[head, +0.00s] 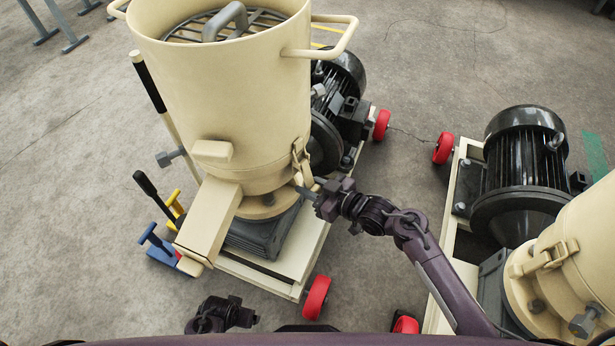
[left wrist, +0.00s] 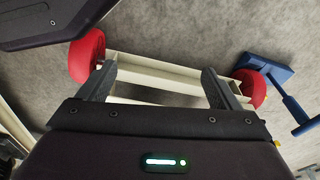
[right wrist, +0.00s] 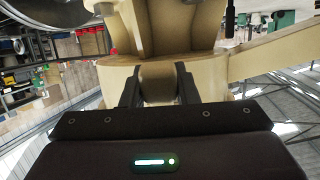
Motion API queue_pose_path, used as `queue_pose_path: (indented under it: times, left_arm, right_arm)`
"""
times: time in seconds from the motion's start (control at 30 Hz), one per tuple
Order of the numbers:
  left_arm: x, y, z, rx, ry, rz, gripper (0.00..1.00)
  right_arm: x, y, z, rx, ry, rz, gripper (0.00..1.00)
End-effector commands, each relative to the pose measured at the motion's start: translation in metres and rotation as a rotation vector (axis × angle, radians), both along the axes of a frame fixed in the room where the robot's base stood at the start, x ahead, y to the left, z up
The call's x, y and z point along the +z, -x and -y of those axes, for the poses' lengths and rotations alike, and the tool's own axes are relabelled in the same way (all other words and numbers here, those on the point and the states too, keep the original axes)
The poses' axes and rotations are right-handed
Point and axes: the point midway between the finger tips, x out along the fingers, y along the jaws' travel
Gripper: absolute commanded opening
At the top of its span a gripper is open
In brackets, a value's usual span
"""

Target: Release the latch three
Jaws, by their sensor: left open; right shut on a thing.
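The cream pellet mill (head: 225,95) stands in front of me with its round hopper on top. A cream latch (head: 300,160) sits on the lower right side of the hopper body. My right gripper (head: 308,190) is at the lower end of this latch. In the right wrist view the right gripper (right wrist: 159,88) is shut on a cream latch part (right wrist: 157,82) between its fingers. Which numbered latch this is cannot be told. My left gripper (left wrist: 160,85) is open and empty, low in front of the mill's cream base frame (left wrist: 155,68).
A second mill (head: 570,250) with its own latch (head: 550,256) and black motor (head: 523,155) stands at the right. Red wheels (head: 316,297) carry the base. A blue-handled tool (head: 160,248) and a cream chute (head: 208,222) are at the left. Grey floor is free at far left.

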Motion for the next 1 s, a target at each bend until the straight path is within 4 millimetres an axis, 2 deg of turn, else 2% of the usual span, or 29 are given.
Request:
queue_pose_path:
  times: [0.13,0.47,0.6,0.73,1.0]
  left_arm:
    - [-0.025,0.025,-0.012,0.012,-0.010,0.005,0.85]
    - [-0.045,0.092,-0.024,0.004,-0.015,-0.030,0.85]
    - [-0.047,0.127,-0.031,-0.002,-0.018,-0.047,0.85]
    - [-0.044,0.161,-0.038,-0.005,-0.021,-0.061,0.85]
    - [0.000,0.159,-0.037,-0.005,-0.020,-0.057,0.85]
  right_arm:
    - [0.007,0.003,0.004,-0.001,0.045,-0.034,0.00]
    - [0.011,0.008,0.012,-0.001,0.142,-0.109,0.00]
    - [0.013,0.011,0.016,-0.001,0.188,-0.145,0.00]
    - [0.017,0.014,0.019,-0.001,0.236,-0.181,0.00]
    - [0.029,0.021,0.029,-0.001,0.366,-0.279,0.00]
